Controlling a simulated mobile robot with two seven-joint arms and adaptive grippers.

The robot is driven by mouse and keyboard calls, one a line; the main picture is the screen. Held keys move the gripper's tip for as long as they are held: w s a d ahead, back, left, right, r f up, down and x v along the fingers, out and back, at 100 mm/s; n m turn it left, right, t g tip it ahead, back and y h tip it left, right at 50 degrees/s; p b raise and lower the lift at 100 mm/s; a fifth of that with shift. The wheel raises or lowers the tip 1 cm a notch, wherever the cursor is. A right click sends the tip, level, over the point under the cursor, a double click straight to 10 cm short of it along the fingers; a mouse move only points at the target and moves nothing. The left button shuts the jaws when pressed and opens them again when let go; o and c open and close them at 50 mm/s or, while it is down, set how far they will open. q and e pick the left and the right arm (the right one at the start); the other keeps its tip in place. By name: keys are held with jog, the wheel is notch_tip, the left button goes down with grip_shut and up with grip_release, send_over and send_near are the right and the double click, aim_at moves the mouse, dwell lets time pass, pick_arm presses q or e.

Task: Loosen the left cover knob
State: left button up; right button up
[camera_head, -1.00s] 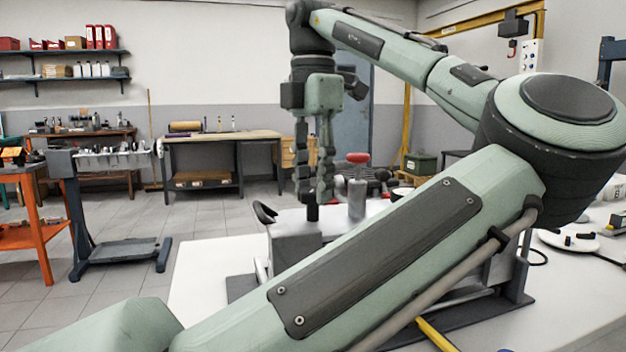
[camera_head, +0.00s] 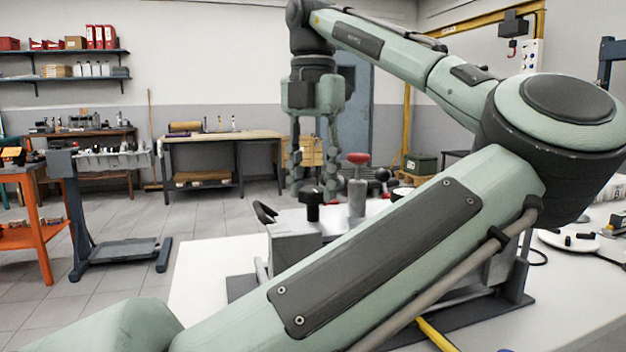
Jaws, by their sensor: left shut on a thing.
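The left cover knob (camera_head: 313,213) is a black knob with a dark stem, upright on top of a grey metal block (camera_head: 294,242). My left gripper (camera_head: 314,194) points straight down over it, with one finger on each side of its head. The gripper is shut on the knob. The fingers cover the knob's sides in part, and its contact faces are hard to see. My right gripper is not in view.
A grey post with a red cap (camera_head: 357,180) stands close to the right of the knob. My large arm link crosses the foreground and hides much of the fixture. The white table (camera_head: 205,275) is clear at left.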

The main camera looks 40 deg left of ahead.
aim_at(313, 189)
pick_arm(q)
jog(key=o, duration=1.2)
jog(key=shift+c, duration=0.2)
notch_tip(313, 189, up, 12)
dwell(0.3)
